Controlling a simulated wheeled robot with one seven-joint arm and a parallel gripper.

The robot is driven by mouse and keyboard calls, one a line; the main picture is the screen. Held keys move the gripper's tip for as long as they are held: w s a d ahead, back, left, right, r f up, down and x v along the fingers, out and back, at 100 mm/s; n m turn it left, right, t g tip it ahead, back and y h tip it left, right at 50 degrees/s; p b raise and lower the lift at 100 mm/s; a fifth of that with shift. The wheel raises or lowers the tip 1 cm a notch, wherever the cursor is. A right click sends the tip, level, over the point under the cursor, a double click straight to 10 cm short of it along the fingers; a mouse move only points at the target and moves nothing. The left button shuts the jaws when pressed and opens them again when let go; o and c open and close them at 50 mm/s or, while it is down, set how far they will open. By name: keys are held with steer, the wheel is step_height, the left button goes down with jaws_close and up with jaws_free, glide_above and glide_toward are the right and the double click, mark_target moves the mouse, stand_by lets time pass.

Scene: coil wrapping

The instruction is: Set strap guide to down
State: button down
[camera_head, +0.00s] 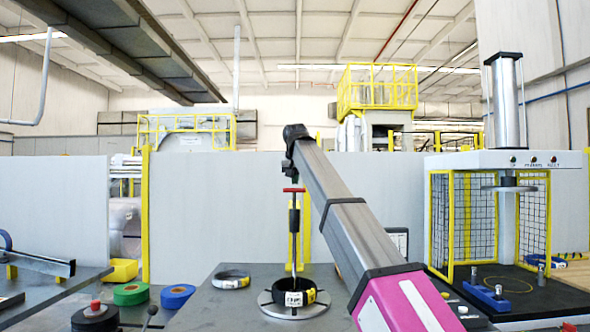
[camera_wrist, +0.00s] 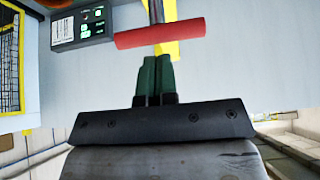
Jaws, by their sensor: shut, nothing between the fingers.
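A red crossbar handle (camera_head: 293,190) tops a thin upright rod (camera_head: 294,258) with a dark sleeve; this looks like the strap guide. The rod's foot is at a dark coil with a white label (camera_head: 294,298) on a round metal plate (camera_head: 272,311). My gripper (camera_head: 294,181) is at the end of my arm, just above the handle. In the wrist view its green fingers (camera_wrist: 154,62) are together and empty. The red bar (camera_wrist: 160,33) shows just beyond their tips, with a small gap in the picture; I cannot tell whether they touch.
Another coil (camera_head: 231,279) lies on the table to the left. A yellow-mesh press station (camera_head: 490,220) stands at the right. Green (camera_head: 131,294) and blue (camera_head: 177,296) rolls lie at the left. A control panel (camera_wrist: 82,25) is behind the bar.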

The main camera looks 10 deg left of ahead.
steer(key=shift+s+f, duration=0.1)
steer(key=shift+f, duration=0.4)
